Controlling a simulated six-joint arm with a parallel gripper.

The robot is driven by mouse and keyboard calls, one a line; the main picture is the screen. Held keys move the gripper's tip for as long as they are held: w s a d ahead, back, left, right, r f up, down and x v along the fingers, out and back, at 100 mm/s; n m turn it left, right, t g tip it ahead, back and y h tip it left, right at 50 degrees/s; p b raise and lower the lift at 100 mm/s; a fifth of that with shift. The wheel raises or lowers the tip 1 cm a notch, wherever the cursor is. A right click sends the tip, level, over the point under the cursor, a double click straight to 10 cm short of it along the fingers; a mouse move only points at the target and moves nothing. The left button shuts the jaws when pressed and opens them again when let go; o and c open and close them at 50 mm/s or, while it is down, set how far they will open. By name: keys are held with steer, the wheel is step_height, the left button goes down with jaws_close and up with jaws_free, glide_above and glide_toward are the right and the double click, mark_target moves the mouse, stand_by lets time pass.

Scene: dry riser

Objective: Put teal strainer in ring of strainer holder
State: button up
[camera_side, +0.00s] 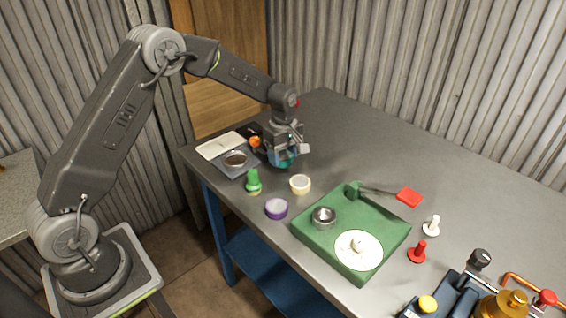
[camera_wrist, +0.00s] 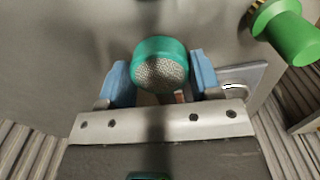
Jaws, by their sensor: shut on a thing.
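The teal strainer (camera_wrist: 160,65) is a short round cup with a metal mesh face turned toward the wrist camera. My gripper (camera_wrist: 160,80) is shut on it, with one blue finger on each side. In the side view my gripper (camera_side: 284,156) is over the back left of the table, and a little of the teal strainer (camera_side: 287,163) shows under it. A flat grey-blue plate with a dark round ring, which looks like the strainer holder (camera_side: 235,172), lies left of my gripper. In the wrist view its plate (camera_wrist: 262,69) is partly hidden behind the right finger.
A green bottle-like piece (camera_side: 253,182), a cream roll (camera_side: 300,184) and a purple roll (camera_side: 276,208) stand in front. A white pad (camera_side: 220,145) and small orange item (camera_side: 255,141) lie behind the holder. A green tray (camera_side: 376,272) holds a metal cup and white disc.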

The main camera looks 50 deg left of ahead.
mark_target(283, 155)
steer(key=shift+f, duration=1.5)
steer(key=shift+f, duration=0.15)
steer(key=o, duration=0.9)
steer(key=shift+o, duration=0.2)
